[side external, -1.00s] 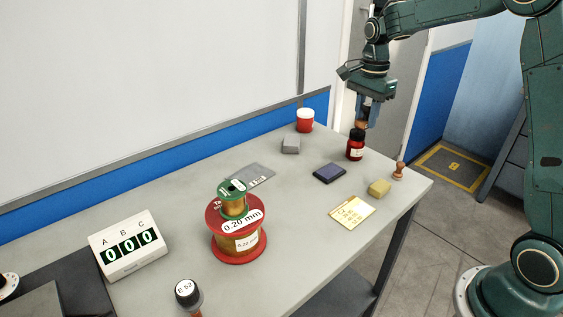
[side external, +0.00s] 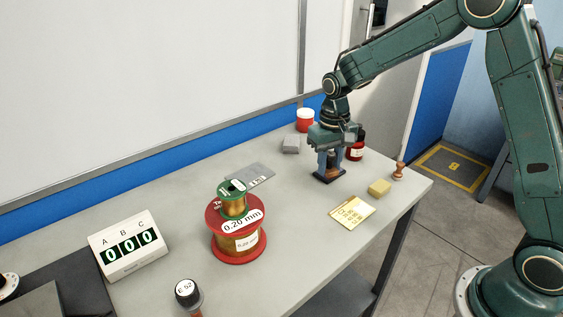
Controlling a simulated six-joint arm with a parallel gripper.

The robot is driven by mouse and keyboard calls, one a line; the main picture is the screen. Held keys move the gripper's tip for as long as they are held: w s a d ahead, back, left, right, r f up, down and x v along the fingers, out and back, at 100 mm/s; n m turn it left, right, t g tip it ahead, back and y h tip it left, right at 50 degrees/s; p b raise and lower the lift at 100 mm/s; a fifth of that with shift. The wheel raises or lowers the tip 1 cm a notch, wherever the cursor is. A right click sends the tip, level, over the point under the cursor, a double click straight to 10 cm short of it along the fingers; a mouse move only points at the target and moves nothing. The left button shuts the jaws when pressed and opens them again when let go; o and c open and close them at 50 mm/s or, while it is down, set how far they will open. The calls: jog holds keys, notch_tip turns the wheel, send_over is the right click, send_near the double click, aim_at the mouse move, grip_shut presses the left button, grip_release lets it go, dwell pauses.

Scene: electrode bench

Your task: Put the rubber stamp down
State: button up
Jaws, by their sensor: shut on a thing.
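Only a little of the stamp shows between the fingers. Its lower end is at the pad, but I cannot tell whether it touches. The pad is mostly covered by the gripper. Another small wooden stamp-like piece (side external: 398,171) stands upright near the bench's right edge, apart from the gripper.
A dark red bottle (side external: 356,152) stands close right of the gripper. Wire spools (side external: 237,240) stand left. Bare bench lies between spools and pad.

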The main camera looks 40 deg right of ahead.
jog(key=shift+s+a+f+n, duration=0.15)
jog(key=shift+a+f+n, duration=0.4)
jog(key=shift+n, duration=0.3)
jog(key=shift+s+a+f+n, duration=0.1)
jog(key=shift+a+f+n, duration=0.35)
jog(key=shift+a+n, duration=0.3)
jog(key=shift+d, duration=0.1)
jog(key=w+a+r+m, duration=0.5)
jog(key=a+r+m, duration=0.1)
jog(key=a+r, duration=0.1)
jog(key=w+a+r+m, duration=0.5)
jog(key=a+r+m, duration=0.2)
jog(key=a, duration=0.2)
jog(key=shift+w+r, duration=0.2)
jog(key=shift+w, duration=0.15)
notch_tip(320, 180, down, 20)
dwell(0.8)
jog(key=shift+f, duration=0.15)
